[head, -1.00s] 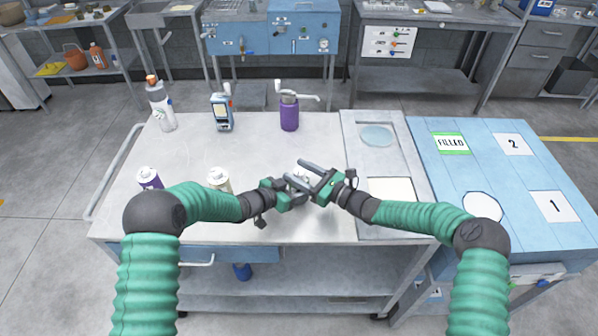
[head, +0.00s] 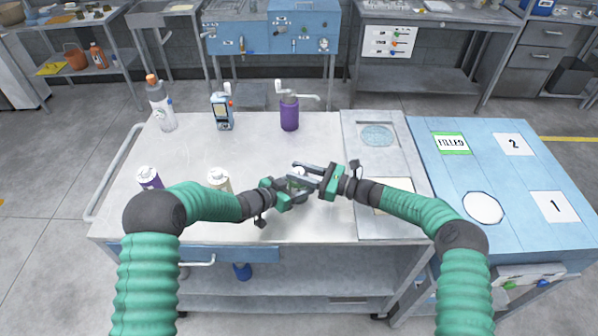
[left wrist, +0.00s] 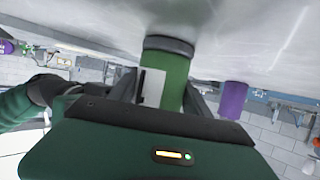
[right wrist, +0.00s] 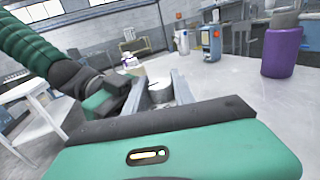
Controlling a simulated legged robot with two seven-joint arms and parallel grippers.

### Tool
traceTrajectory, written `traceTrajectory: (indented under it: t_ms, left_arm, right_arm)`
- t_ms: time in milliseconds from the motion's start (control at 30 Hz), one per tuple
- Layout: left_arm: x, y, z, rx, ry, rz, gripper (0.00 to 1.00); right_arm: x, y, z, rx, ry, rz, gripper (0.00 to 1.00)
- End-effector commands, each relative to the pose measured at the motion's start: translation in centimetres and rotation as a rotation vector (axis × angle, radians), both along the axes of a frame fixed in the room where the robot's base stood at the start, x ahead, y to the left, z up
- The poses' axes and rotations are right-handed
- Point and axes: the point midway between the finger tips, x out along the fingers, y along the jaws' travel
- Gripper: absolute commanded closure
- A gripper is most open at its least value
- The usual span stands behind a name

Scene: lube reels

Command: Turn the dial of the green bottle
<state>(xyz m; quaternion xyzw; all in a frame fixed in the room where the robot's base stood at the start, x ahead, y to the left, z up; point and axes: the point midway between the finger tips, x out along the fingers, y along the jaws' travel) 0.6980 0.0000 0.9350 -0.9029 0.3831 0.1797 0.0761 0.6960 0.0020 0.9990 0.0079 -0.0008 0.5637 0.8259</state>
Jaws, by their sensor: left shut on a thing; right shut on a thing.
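The green bottle (left wrist: 176,72) stands on the table between my left gripper's fingers. The left wrist view is upside down and shows its green body, dark base and a white label. My left gripper (head: 303,184) is shut on its body. My right gripper (head: 308,173) is at the bottle's top, with its fingers on either side of the pale dial (right wrist: 160,92), and is shut on it. In the head view the grippers hide most of the bottle.
A purple bottle (head: 289,114), a blue-grey container (head: 222,113) and a white bottle with an orange cap (head: 161,106) stand at the back. Two white-topped bottles (head: 149,178) (head: 219,181) stand left. A blue station (head: 452,172) adjoins at right.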

Motion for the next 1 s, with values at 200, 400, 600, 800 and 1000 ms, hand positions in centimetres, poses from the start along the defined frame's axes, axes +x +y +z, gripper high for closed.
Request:
traceTrajectory:
  t_ms: [200,400,600,800,1000]
  left_arm:
    - [-0.26,-0.09,-0.23,0.002,0.004,-0.005,0.99]
    - [-0.29,-0.12,-0.26,0.004,0.004,-0.005,0.99]
    - [-0.3,-0.12,-0.29,0.004,0.004,-0.006,0.99]
    - [-0.28,-0.11,-0.31,0.004,0.005,-0.005,0.99]
    - [-0.24,-0.08,-0.31,0.003,0.005,-0.004,0.99]
  right_arm:
    - [0.31,-0.2,0.05,0.0,-0.002,0.106,1.0]
    - [0.15,-0.24,0.01,-0.007,0.001,0.138,1.0]
    - [0.17,-0.26,-0.02,-0.007,0.001,0.137,1.0]
    - [0.14,-0.22,-0.04,-0.007,0.002,0.138,0.48]
    - [0.07,-0.15,-0.07,-0.006,0.003,0.141,0.47]
